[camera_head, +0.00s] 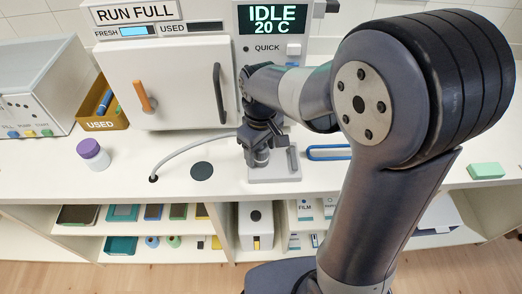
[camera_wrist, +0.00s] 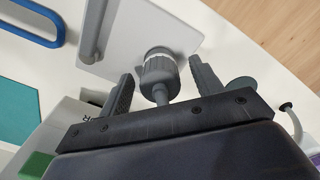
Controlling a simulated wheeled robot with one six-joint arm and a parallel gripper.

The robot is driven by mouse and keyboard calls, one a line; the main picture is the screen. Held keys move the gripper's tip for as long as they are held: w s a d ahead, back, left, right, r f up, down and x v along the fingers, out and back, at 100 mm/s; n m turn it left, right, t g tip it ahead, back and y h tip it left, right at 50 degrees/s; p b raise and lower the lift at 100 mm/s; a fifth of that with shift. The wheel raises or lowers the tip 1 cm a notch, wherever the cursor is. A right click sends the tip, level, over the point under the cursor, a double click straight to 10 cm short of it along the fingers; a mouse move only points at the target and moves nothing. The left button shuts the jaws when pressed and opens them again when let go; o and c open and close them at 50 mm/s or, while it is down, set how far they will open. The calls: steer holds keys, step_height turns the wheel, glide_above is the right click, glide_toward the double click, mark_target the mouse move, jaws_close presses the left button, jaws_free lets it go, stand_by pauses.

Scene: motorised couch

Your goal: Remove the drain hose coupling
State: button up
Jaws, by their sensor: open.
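The drain hose coupling (camera_wrist: 160,72) is a grey ribbed collar with a pale ring, standing on a light plate; a narrower stem runs from it toward my gripper. It also shows in the head view (camera_head: 261,157), partly hidden under my wrist. My gripper (camera_wrist: 161,68) is open, with one dark finger on each side of the coupling and visible gaps between. It also shows in the head view (camera_head: 258,142), above the plate (camera_head: 275,177). A grey hose (camera_head: 190,146) curves from a counter hole toward the coupling; its joining end is hidden by my gripper.
A grey bar handle (camera_head: 293,160) stands on the plate, close to the gripper. A blue loop handle (camera_head: 330,153) lies right. The machine's white door (camera_head: 175,85) is behind, shut. A purple-capped jar (camera_head: 93,154) and USED bin (camera_head: 105,110) stand left. The counter's front edge is near.

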steer(key=shift+f, duration=0.65)
steer(key=shift+c, duration=0.4)
steer(key=c, duration=1.2)
jaws_close()
steer(key=shift+r, duration=0.3)
steer(key=shift+r+p, duration=1.5)
steer(key=shift+r, duration=0.1)
